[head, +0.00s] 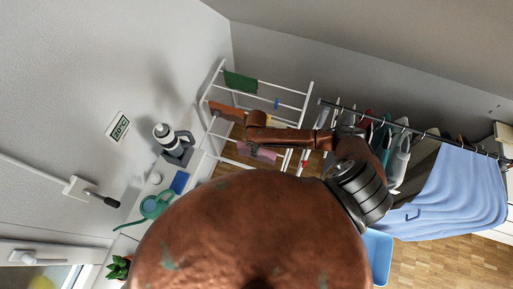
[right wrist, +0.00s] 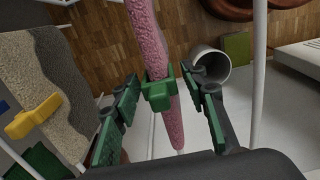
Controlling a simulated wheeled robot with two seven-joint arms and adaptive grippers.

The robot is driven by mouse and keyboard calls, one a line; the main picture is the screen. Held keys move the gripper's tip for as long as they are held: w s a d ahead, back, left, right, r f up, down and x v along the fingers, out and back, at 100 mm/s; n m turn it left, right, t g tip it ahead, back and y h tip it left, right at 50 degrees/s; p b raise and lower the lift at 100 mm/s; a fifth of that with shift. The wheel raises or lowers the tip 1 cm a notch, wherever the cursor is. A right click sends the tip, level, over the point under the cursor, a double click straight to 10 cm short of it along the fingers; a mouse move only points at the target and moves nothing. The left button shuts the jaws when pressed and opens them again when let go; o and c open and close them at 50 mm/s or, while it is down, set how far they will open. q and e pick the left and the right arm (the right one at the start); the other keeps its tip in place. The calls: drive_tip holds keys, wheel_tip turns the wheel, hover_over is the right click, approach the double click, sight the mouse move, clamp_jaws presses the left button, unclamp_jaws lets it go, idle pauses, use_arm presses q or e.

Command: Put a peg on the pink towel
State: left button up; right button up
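The pink towel (head: 257,152) hangs on the white drying rack in the head view. The right wrist view shows the towel (right wrist: 148,35) nearly edge-on as a narrow pink strip. A green peg (right wrist: 158,93) sits across the towel's top fold. My right gripper (right wrist: 163,84) is open, with one green finger on each side of the peg and a visible gap to both. In the head view my right arm reaches left over the rack, and its fingers are hard to make out. My left gripper is not in view.
A yellow peg (right wrist: 35,117) sits on a grey-beige towel (right wrist: 62,80) left of the gripper. The rack (head: 291,106) also holds a green towel (head: 240,82) and a blue peg (head: 277,103). A clothes rail with a blue cloth (head: 455,190) stands right.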

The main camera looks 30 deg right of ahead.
drive_tip(key=shift+o, duration=0.4)
wheel_tip(320, 180, up, 12)
drive_tip(key=shift+r, duration=0.1)
idle(0.3)
